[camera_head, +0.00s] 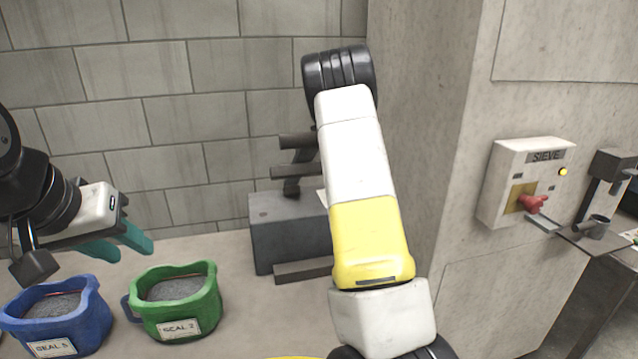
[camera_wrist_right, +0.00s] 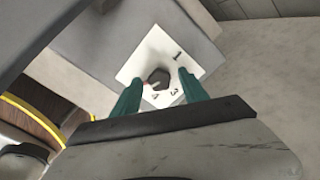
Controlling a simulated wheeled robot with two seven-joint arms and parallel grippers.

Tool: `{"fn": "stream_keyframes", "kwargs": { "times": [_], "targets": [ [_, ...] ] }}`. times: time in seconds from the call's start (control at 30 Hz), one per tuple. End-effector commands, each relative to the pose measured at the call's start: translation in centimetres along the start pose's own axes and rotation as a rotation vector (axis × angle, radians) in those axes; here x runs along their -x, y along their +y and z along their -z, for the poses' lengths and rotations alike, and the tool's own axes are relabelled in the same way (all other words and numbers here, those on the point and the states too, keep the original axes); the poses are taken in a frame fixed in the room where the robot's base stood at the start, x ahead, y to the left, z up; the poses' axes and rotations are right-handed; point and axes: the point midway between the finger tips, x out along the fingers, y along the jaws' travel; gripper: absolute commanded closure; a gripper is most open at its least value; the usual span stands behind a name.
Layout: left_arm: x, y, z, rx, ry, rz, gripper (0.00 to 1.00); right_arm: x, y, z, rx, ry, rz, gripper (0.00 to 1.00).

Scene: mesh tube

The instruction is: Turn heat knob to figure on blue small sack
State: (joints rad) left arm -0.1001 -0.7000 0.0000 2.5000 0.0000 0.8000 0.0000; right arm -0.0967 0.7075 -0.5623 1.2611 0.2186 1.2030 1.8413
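The heat knob (camera_wrist_right: 158,77) is small and dark, on a white plate (camera_wrist_right: 133,68) with a 1 at upper right and a 3 at lower right; another figure is partly hidden. My right gripper (camera_wrist_right: 160,92) is open, its teal fingers on either side of the knob in the picture, with gaps showing. In the head view my right arm hides that gripper and the knob. The blue small sack (camera_head: 85,325) stands at lower left; its label (camera_head: 52,347) ends in a figure too small to read surely. My left gripper (camera_head: 120,245) is open and empty above the sacks.
A green sack (camera_head: 207,308) labelled with a 2 stands right of the blue one. A grey metal device (camera_head: 275,228) stands behind my right arm. A "SIEVE" switch box (camera_head: 522,170) with a red knob is on the right wall. Bare counter lies behind the sacks.

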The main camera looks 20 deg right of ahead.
Motion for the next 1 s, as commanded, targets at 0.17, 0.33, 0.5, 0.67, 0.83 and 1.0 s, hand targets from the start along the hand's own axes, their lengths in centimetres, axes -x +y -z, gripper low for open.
{"fn": "stream_keyframes", "kwargs": {
  "times": [0.17, 0.33, 0.5, 0.67, 0.83, 1.0],
  "targets": [
    [0.0, 0.0, 0.0, 0.0, 0.0, 0.0, 0.64, 0.0, 0.0, 0.0, 0.0, 0.001, -0.002, 0.48],
    [0.0, 0.0, 0.0, 0.0, 0.0, 0.0, 0.64, 1.3, 0.0, 0.0, 0.001, 0.0, 0.0, 0.48],
    [0.0, 0.0, 0.0, 0.0, 0.0, 0.0, 0.64, 4.3, -0.1, -0.1, 0.001, -0.001, 0.002, 0.48],
    [0.0, 0.0, 0.0, 0.0, 0.0, 0.0, 0.64, 6.6, -0.1, 0.0, 0.0, 0.0, 0.001, 0.48],
    [0.0, 0.0, 0.0, 0.0, 0.0, 0.0, 0.64, 7.7, 0.0, 0.0, 0.0, 0.001, -0.001, 0.48],
    [0.0, 0.0, 0.0, 0.0, 0.0, 0.0, 0.64, 7.8, 0.0, 0.0, 0.0, 0.001, -0.001, 0.48]
  ]
}}
